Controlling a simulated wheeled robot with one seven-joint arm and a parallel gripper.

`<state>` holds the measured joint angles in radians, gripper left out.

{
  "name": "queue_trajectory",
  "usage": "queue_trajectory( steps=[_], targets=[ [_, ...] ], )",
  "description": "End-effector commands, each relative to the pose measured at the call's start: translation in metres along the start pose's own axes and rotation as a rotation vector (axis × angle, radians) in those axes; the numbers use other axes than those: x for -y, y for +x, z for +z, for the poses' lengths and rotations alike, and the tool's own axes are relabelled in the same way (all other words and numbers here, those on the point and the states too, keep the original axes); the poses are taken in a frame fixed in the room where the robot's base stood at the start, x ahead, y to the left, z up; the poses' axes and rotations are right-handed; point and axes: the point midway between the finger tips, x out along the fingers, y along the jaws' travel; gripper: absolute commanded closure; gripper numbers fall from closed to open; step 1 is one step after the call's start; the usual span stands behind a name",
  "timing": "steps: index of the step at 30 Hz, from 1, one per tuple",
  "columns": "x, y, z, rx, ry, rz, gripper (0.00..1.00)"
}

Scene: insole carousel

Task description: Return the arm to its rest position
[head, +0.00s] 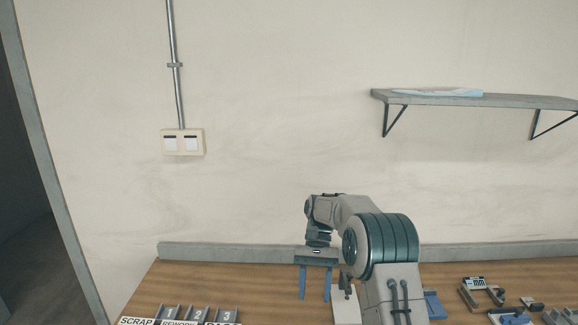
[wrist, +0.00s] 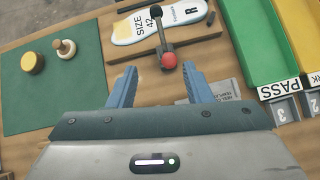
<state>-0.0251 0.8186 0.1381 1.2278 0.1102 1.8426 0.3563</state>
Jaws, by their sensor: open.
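My gripper (head: 315,284) hangs over the wooden bench in the head view, its two blue fingers apart and pointing down. In the wrist view my gripper (wrist: 158,90) is open, with nothing between the fingertips. Beyond the fingers stands a lever with a red knob (wrist: 169,61). Behind it a pale insole marked size 42 R (wrist: 178,22) lies on a wooden holder. In the head view my arm hides part of the bench.
In the wrist view a green mat (wrist: 50,95) holds a yellow-topped round piece (wrist: 32,63) and a wooden-handled stamp (wrist: 66,47). A green bin (wrist: 250,45) and a yellow bin (wrist: 302,30) are at right. In the head view a wall shelf (head: 500,101) is above the bench.

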Motion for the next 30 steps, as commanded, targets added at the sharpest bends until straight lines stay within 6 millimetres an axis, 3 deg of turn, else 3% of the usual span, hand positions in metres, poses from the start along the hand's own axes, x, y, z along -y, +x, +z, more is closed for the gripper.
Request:
queue_trajectory(
  steps=[14, 30],
  targets=[
    [-0.034, -0.008, 0.075, -0.302, -0.053, -0.019, 0.55],
    [-0.080, 0.024, 0.149, -0.636, -0.115, -0.024, 0.55]
  ],
)
